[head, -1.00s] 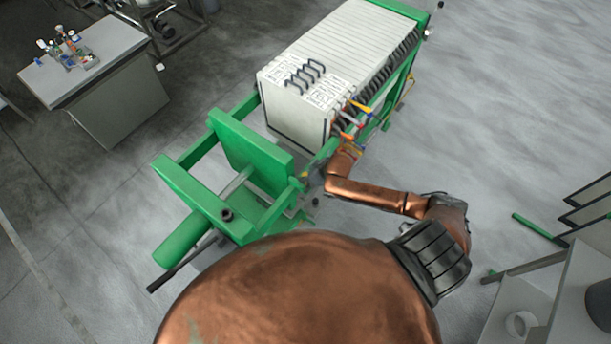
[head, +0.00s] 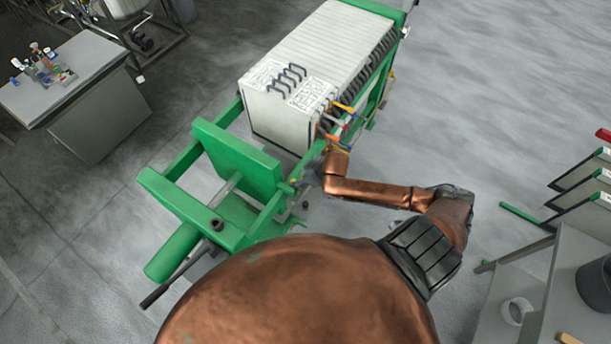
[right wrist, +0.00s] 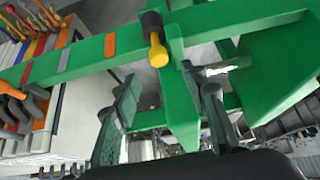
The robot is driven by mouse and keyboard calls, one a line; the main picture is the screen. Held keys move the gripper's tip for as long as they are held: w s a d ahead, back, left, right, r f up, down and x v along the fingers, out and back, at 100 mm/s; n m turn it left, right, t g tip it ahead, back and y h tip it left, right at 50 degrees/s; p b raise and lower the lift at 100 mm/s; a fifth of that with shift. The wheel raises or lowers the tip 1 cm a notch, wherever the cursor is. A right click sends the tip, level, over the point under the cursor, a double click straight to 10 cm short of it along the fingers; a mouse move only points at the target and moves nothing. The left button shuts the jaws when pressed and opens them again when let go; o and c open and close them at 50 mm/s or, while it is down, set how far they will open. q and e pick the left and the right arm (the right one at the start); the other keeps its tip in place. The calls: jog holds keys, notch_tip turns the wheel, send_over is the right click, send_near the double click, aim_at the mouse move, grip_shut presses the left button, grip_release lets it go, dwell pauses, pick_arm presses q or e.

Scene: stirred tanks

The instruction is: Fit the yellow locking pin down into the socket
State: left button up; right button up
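In the right wrist view a yellow locking pin (right wrist: 157,52) with a black upper part shows against the green frame (right wrist: 85,60), just beyond my fingers. I cannot tell whether it sits in a socket; the socket is not clearly seen. My right gripper (right wrist: 160,78) is open, one finger on each side of the picture's middle, with nothing clasped between them. In the head view my right gripper (head: 309,180) is small, beside the right side of the green frame (head: 240,160). A small yellow spot shows there, too small to make out well. My left gripper is not in view.
A stack of white plates (head: 310,65) with black handles stands in the frame behind, with coloured levers (head: 345,110) along its right side. A grey bench (head: 65,75) is at upper left. A grey table (head: 575,290) stands at lower right.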

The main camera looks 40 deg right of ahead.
jog(key=v, duration=0.6)
dwell(0.4)
jog(key=s+d+f+m+h+b, duration=0.1)
jog(key=d+f+b, duration=0.25)
jog(key=f, duration=0.65)
jog(key=s+d+f+m+h+b, duration=0.1)
jog(key=d+f+b, duration=0.25)
jog(key=f, duration=0.55)
jog(key=s+d+f+m+b, duration=0.1)
jog(key=d+f+b, duration=0.25)
jog(key=f, duration=0.65)
jog(key=s+d+f+g+h+b, duration=0.1)
jog(key=s+f+b, duration=0.2)
jog(key=s+f, duration=0.5)
jog(key=s+d+f+b, duration=0.15)
jog(key=s+f, duration=0.35)
jog(key=f, duration=0.7)
jog(key=s+a+f+g+b, duration=0.1)
jog(key=s+a+f+b, duration=0.1)
jog(key=s+a+f, duration=0.2)
jog(key=s+a+f+g+b, duration=0.1)
jog(key=s+a+f+b, duration=0.2)
jog(key=s+f, duration=0.6)
jog(key=s+a+f+g+b, duration=0.2)
jog(key=s+a+f, duration=0.4)
jog(key=s, duration=0.7)
jog(key=shift+s+a+f+b, duration=0.35)
jog(key=shift+f, duration=0.45)
